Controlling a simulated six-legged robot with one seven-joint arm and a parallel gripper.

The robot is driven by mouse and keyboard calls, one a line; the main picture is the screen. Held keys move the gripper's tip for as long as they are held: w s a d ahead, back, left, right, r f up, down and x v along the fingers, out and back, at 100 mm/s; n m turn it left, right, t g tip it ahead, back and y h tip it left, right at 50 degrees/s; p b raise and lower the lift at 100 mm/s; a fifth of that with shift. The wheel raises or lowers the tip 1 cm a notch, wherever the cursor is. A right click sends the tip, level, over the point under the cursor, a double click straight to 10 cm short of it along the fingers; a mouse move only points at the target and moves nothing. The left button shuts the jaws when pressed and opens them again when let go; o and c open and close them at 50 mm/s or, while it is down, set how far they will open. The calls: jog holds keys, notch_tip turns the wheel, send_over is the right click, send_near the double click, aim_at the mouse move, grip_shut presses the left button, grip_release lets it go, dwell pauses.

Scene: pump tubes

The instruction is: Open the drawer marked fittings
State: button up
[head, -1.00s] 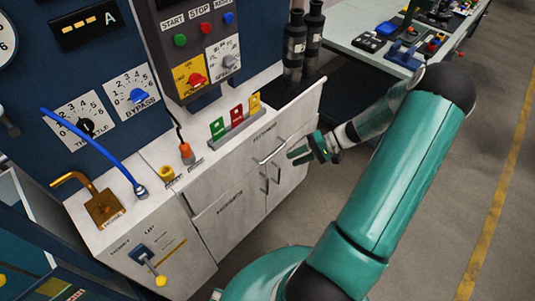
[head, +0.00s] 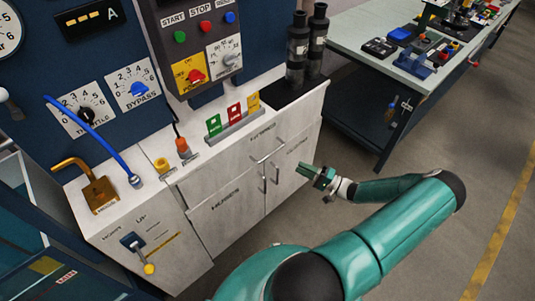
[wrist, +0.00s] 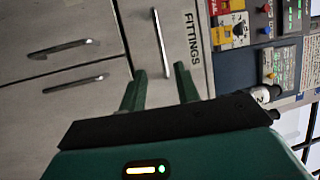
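The fittings drawer (head: 290,125) is the shallow upper front in the white cabinet, and it looks shut. Its bar handle (head: 267,151) is on the front; in the wrist view the handle (wrist: 161,42) stands near-upright beside the FITTINGS lettering (wrist: 192,37). My gripper (head: 306,171) is to the right of the handle and a little lower, apart from it in the head view. In the wrist view my gripper (wrist: 160,70) has its two fingers spread, with the handle's lower end appearing between the tips. Nothing is held.
Below the drawer are two cabinet doors with upright handles (head: 268,182). Black bottles (head: 298,50) stand on the cabinet top near its right end. A workbench (head: 375,75) is behind at the right. The floor (head: 420,150) beside my arm is clear.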

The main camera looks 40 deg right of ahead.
aim_at(272, 153)
jog(key=x, duration=1.3)
jog(key=shift+w+a+r, duration=0.1)
jog(key=shift+w+a, duration=0.05)
jog(key=shift+w, duration=0.15)
jog(key=shift+c, duration=0.2)
grip_shut()
